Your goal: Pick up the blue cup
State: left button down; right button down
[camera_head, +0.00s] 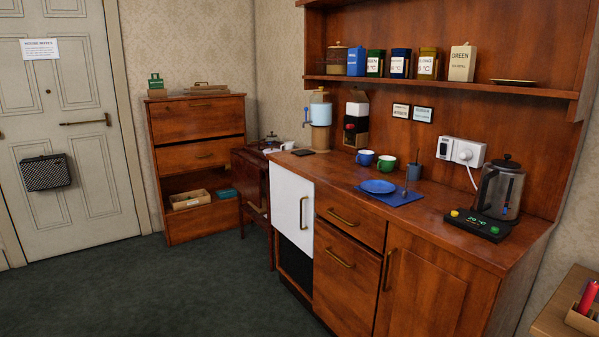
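The blue cup (365,158) stands upright on the wooden counter (335,172), near the back wall panel. Its inside looks white. A green cup (387,163) stands just to its right. A blue plate (378,187) lies on a blue mat (408,198) in front of the two cups. Neither of my grippers shows in the head view, so their state and place are hidden.
A drink dispenser (320,112) stands left of the cup, and a kettle (499,190) on a black base stands at the right. A shelf (440,86) with tins hangs above. Open carpet (190,290) lies left of the cabinet.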

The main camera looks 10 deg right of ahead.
aim_at(366, 158)
jog(key=z, duration=0.3)
jog(key=i, duration=1.35)
jog(key=u, duration=0.05)
